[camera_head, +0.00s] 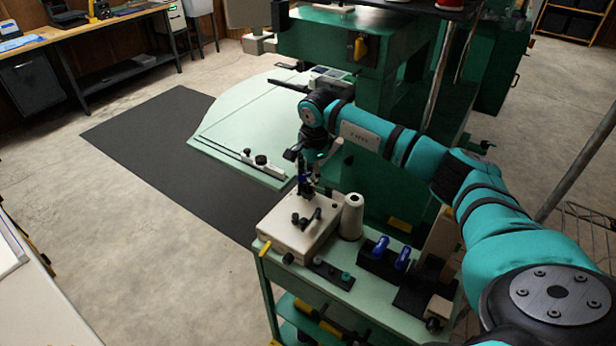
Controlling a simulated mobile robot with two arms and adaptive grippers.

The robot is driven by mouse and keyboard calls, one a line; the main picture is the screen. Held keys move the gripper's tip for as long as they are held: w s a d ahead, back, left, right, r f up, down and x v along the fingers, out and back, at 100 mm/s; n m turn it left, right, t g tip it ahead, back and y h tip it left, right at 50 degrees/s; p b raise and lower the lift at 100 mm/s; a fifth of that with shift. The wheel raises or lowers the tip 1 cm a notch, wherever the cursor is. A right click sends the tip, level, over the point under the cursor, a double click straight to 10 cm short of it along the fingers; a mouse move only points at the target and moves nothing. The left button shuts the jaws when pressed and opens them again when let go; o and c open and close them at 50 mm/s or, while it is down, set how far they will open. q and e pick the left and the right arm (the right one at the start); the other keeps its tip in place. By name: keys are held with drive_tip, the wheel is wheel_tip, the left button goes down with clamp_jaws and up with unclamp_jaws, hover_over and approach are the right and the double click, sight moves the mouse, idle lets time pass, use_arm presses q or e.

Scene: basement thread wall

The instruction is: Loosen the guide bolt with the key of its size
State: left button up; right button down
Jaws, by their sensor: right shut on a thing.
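My right gripper (303,168) hangs above the cart, pointing down. A black knobbed part (306,217) stands on the block in front of the key. Two other blue-handled tools (380,246) stand in a black holder (368,262) to the right. My left gripper is not in view.
A pale cone (352,215) stands close to the right of the block. A small dark strip with a teal knob (333,272) lies on the green cart (352,300). Behind is a green machine with a pale table (240,125).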

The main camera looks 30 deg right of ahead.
drive_tip(key=n, duration=0.2)
drive_tip(key=n+b, duration=0.1)
drive_tip(key=shift+d+n+y+b, duration=0.2)
drive_tip(key=shift+n+y+b, duration=0.1)
drive_tip(key=shift+n, duration=0.1)
drive_tip(key=n+b, duration=0.1)
drive_tip(key=n, duration=0.3)
drive_tip(key=shift+w+d+y+b, duration=0.1)
drive_tip(key=shift+y+b, duration=0.2)
drive_tip(key=shift+y, duration=0.1)
drive_tip(key=c, duration=1.6)
unclamp_jaws()
drive_tip(key=shift+n, duration=0.5)
drive_tip(key=o, duration=0.7)
drive_tip(key=v, duration=1.2)
drive_tip(key=shift+w, duration=0.1)
